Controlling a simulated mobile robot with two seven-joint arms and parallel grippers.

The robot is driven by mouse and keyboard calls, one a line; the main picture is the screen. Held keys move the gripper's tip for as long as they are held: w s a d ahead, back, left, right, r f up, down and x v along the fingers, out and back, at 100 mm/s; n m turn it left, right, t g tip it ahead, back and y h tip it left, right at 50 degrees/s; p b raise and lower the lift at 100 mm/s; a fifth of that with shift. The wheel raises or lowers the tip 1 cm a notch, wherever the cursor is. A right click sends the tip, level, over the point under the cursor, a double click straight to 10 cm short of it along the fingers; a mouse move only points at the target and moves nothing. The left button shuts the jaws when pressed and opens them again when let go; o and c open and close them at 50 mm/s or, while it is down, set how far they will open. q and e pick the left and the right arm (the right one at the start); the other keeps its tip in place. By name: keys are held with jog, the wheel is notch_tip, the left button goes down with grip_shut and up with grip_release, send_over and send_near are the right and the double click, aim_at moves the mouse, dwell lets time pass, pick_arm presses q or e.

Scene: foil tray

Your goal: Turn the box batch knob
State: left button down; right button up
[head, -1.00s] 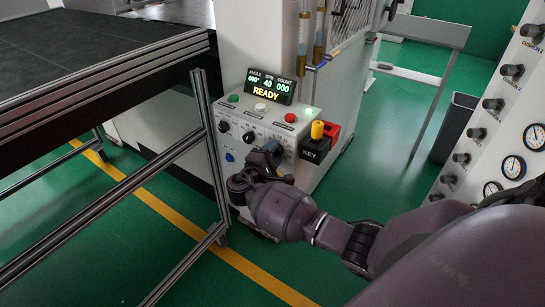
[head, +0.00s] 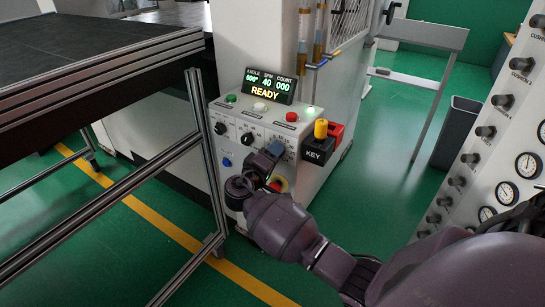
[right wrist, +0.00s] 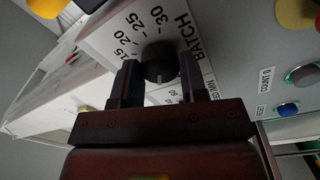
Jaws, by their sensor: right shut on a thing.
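The batch knob (right wrist: 160,62) is a round black knob on a white scale plate (right wrist: 125,35) marked BATCH, with 15, 20, 25 and 30 legible in the right wrist view. My right gripper (right wrist: 160,75) has one dark finger on each side of the knob and is shut on it. In the head view my right gripper (head: 274,152) is at the right front of the control box (head: 245,125), and it hides the knob there. My left gripper is not in view.
The lit display (head: 268,86) reads READY. Other dark knobs (head: 247,138), green and red (head: 292,117) buttons and a yellow-red KEY switch (head: 321,130) sit close by. A metal-framed table (head: 190,110) stands left. A gauge panel (head: 500,150) stands right.

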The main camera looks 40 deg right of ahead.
dwell(0.3)
jog(key=o, duration=0.9)
jog(key=shift+a, duration=0.1)
jog(key=v, duration=1)
jog(key=shift+s+a+f, duration=0.1)
jog(key=shift+s+a, duration=0.1)
jog(key=shift+a, duration=0.1)
